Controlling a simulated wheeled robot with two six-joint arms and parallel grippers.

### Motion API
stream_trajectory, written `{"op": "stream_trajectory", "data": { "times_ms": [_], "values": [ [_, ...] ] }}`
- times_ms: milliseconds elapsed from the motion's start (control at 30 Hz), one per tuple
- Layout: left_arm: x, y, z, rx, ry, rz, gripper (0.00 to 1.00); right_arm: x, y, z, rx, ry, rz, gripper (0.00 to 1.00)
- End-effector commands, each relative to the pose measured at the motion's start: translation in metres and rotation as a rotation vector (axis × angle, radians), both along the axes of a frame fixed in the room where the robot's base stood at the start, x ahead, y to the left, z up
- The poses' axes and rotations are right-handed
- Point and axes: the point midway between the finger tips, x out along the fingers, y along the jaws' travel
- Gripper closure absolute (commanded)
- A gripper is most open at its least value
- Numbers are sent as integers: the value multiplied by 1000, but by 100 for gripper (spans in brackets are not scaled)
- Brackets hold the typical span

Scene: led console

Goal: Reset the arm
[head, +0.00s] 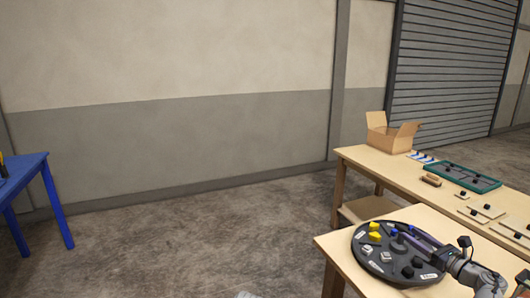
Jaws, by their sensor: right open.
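My right gripper (408,238) reaches in from the lower right, over a round dark console (375,268) on the near wooden table. Its jaws are open, above or among the console's parts; I cannot tell whether they touch any. The console carries yellow blocks (374,231), a small blue part (394,231), white labelled pieces and dark knobs. My left gripper does not show in the head view.
A longer wooden table (356,158) behind holds an open cardboard box (390,134), a green tray (462,177) and small boards. A blue table (48,186) stands at the far left. The concrete floor between is clear. A roller shutter is at the back right.

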Motion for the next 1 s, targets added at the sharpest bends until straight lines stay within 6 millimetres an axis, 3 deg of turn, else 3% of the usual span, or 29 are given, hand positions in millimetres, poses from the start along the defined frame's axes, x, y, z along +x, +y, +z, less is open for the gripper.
{"op": "stream_trajectory", "data": {
  "times_ms": [567,833,1000],
  "values": [
    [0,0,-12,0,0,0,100,37,21,13,270,-24,-157,51],
    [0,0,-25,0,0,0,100,63,42,12,634,-17,-324,51],
    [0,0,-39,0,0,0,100,73,67,-17,1048,39,-495,51]
  ]
}}
